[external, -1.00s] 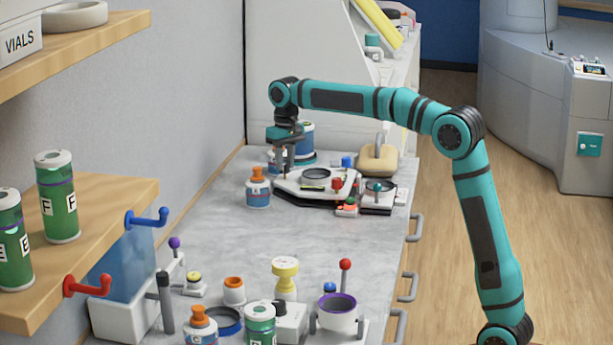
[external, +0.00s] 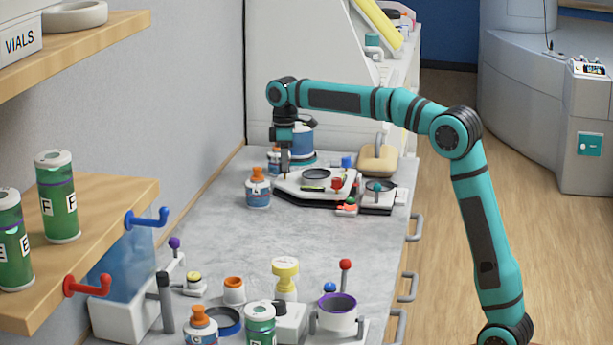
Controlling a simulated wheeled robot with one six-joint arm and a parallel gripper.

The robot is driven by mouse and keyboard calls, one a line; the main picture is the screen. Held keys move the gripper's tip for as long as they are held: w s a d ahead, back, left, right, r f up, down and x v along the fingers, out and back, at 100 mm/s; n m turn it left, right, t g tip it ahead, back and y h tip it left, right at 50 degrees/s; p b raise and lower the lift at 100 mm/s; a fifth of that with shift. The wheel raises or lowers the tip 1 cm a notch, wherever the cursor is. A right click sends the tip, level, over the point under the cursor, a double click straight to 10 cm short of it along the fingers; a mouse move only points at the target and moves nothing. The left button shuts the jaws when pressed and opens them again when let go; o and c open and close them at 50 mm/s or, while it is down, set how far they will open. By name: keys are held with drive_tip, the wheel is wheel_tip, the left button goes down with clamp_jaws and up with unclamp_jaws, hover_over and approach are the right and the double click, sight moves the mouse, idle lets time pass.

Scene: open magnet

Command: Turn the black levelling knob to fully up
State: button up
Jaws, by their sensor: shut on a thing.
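A white instrument (external: 300,183) with a dark base and a round dark-rimmed spot on top stands at the far end of the bench. My gripper (external: 284,166) points straight down at its back left corner, with the fingertips at the instrument's edge. The gripper is shut on the black levelling knob there. The knob is hidden by the fingers and too small to make out, so its turn position cannot be read.
An orange-capped bottle (external: 258,190) stands close to the left of the instrument. Another such bottle (external: 273,158) and a blue-and-white container (external: 302,145) are behind my gripper. The middle bench is clear.

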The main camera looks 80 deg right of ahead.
drive_tip(key=n, duration=0.6)
drive_tip(key=shift+n, duration=0.3)
drive_tip(key=n, duration=0.5)
drive_tip(key=shift+n, duration=0.3)
drive_tip(key=o, duration=1)
drive_tip(key=shift+s, duration=0.1)
wheel_tip(320, 180, up, 17)
drive_tip(key=shift+w+r, duration=0.2)
drive_tip(key=shift+w, duration=0.15)
